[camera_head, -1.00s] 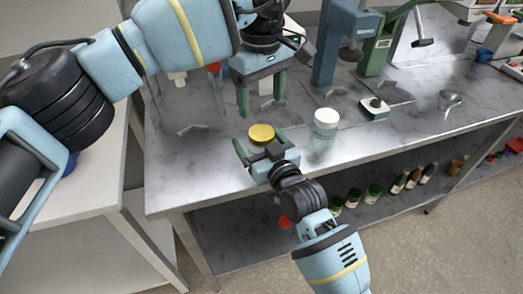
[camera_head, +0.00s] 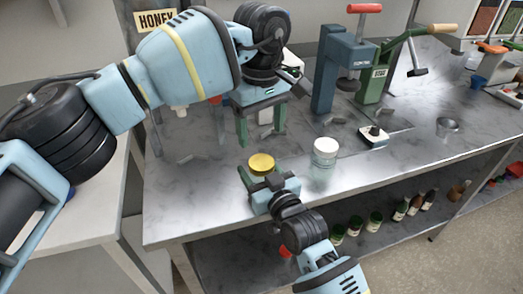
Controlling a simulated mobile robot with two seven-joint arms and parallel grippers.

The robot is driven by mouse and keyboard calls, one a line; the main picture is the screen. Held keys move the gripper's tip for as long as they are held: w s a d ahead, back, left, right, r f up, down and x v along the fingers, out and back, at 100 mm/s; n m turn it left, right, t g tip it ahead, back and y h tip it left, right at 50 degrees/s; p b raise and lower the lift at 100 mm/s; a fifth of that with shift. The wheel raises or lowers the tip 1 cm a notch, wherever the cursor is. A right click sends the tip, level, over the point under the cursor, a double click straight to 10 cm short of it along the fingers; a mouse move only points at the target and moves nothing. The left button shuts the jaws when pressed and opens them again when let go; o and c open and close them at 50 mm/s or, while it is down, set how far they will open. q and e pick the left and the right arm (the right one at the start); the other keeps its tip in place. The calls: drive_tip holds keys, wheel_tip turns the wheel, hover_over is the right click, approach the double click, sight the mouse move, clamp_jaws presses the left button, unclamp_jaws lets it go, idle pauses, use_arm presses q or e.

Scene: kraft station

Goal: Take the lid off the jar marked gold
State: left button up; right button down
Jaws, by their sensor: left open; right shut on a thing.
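A jar with a gold-yellow lid (camera_head: 261,162) stands near the bench's front edge; its body is mostly hidden by my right gripper. My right gripper (camera_head: 262,171) comes from the front, with one finger on each side of the jar, and is shut on it. The lid is on top. My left gripper (camera_head: 262,129) is open and empty, pointing down, behind and above the gold lid and apart from it. A glass jar with a white lid (camera_head: 325,146) stands to the right. No marking on either jar is readable.
A blue press (camera_head: 338,72) and a green press (camera_head: 377,82) stand behind. A small device (camera_head: 373,136) and a metal cup (camera_head: 447,126) are to the right. Bottles (camera_head: 375,221) line the lower shelf. The bench's front left (camera_head: 185,215) is clear.

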sight(262, 162)
use_arm(q)
drive_tip(key=m, duration=0.5)
drive_tip(key=shift+m, duration=0.4)
drive_tip(key=m, duration=0.6)
drive_tip(key=shift+m, duration=0.3)
drive_tip(key=shift+f, duration=0.1)
drive_tip(key=shift+f, duration=3.95)
drive_tip(key=shift+c, duration=0.4)
